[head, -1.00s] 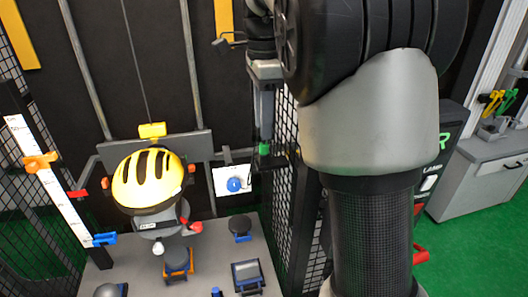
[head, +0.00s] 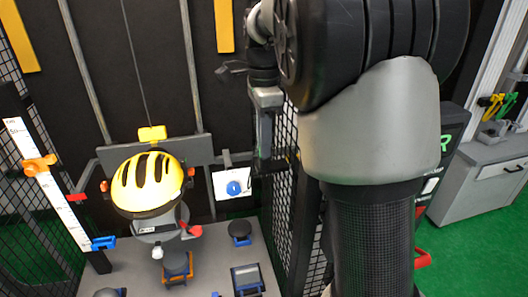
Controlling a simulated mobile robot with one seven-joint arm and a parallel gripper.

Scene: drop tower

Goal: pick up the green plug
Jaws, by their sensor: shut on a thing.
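My gripper (head: 263,158) hangs at the end of my arm, just right of the white card with the blue knob and in front of the dark mesh panel. It is small and dark here, and its fingers are hard to make out. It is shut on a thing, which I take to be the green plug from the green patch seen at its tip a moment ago. The plug itself does not show clearly now. A yellow helmet (head: 147,184) sits on a grey headform at the left, apart from my gripper.
A white card with a blue knob (head: 233,188) is left of my gripper. An upright scale (head: 48,185) with orange and blue sliders stands at far left. The grey base plate (head: 215,265) holds several small dark parts. A grey cabinet (head: 475,185) stands at right on green floor.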

